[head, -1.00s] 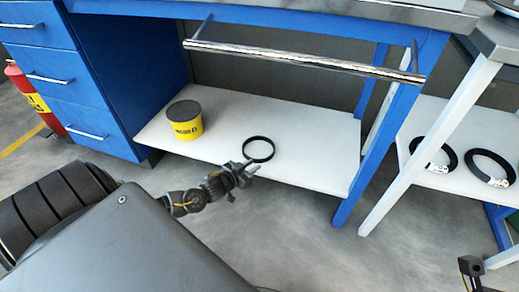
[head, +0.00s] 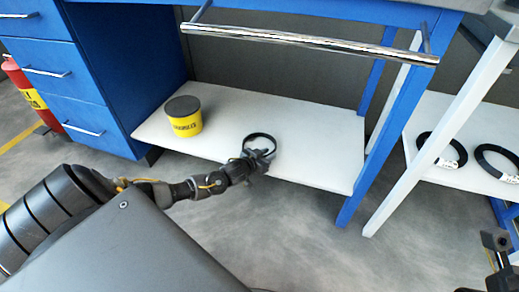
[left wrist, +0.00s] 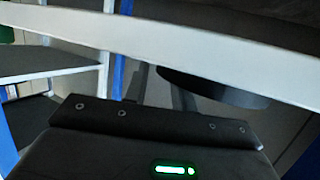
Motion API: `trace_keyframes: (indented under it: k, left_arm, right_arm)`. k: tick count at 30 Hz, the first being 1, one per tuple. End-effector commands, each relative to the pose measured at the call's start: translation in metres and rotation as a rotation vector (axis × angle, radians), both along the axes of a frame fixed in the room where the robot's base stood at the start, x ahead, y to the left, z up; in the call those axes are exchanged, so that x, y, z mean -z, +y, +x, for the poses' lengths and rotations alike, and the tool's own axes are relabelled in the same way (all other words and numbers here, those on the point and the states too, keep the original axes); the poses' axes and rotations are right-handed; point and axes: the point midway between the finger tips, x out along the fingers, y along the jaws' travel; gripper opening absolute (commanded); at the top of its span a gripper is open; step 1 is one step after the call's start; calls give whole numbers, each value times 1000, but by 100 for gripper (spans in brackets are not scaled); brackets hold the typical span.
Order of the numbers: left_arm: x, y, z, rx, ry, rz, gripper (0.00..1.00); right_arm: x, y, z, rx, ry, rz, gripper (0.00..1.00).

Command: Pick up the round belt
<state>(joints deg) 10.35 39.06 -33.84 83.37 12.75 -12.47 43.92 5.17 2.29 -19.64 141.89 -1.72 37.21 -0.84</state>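The round belt (head: 261,135) is a thin black ring on the white lower shelf of the blue workbench, near its front edge. My left gripper (head: 259,156) is at the near side of the belt and hides part of it. In the left wrist view two dark fingers stand apart, and a dark curved band (left wrist: 215,88), which looks like the belt, shows just beyond them. I cannot tell whether the fingers touch it. My right gripper (head: 496,241) shows only in part at the lower right, and its fingers are unclear.
A yellow pot with a dark lid (head: 184,117) stands on the shelf left of the belt. A chrome rail (head: 310,43) crosses above the shelf. Two black coils (head: 441,150) (head: 497,162) lie on the right-hand shelf. A red extinguisher (head: 30,92) stands at far left.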

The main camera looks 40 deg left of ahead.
Motion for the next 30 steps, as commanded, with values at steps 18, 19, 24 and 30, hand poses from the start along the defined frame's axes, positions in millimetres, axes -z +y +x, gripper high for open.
trace_keyframes:
  k: [18, 19, 24, 30]
  left_arm:
    - [4, -1, 14, 0, 0, 1, 0]
    - [4, -1, 14, 0, 0, 1, 0]
    - [4, -1, 14, 1, 1, 1, 0]
    - [5, -1, 14, 0, 1, 1, 0]
  right_arm:
    - [-2, 4, -2, -14, -23, -4, 36]
    - [-2, 4, -2, -14, -23, -4, 36]
    - [-2, 4, -2, -13, -24, -4, 36]
    - [-2, 4, -2, -13, -24, -4, 36]
